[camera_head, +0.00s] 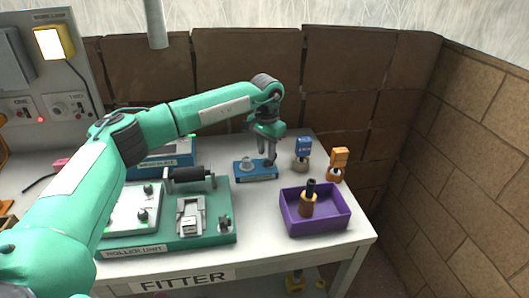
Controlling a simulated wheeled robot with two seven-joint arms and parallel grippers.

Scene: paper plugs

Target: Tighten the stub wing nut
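A small blue block (257,177) stands on the table with a short grey cylinder (246,163) on its left part. My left gripper (269,158) points down over the block's right part, with its fingertips close to the top. Whether it touches anything there, and whether the fingers are apart or closed, is too small to tell. I cannot make out the stub wing nut for certain; it may be hidden by the fingers. The green roller unit (215,185) stands to the left, with a dark roller (188,174) and several small knobs. My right gripper is not in view.
A purple tray (318,226) at the right holds a dark-topped brown tool (309,199). Blue-tagged (304,147) and orange-tagged (339,158) items stand behind it. A blue scale-like box (165,157) is behind the roller unit. Brown walls close off the back and right.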

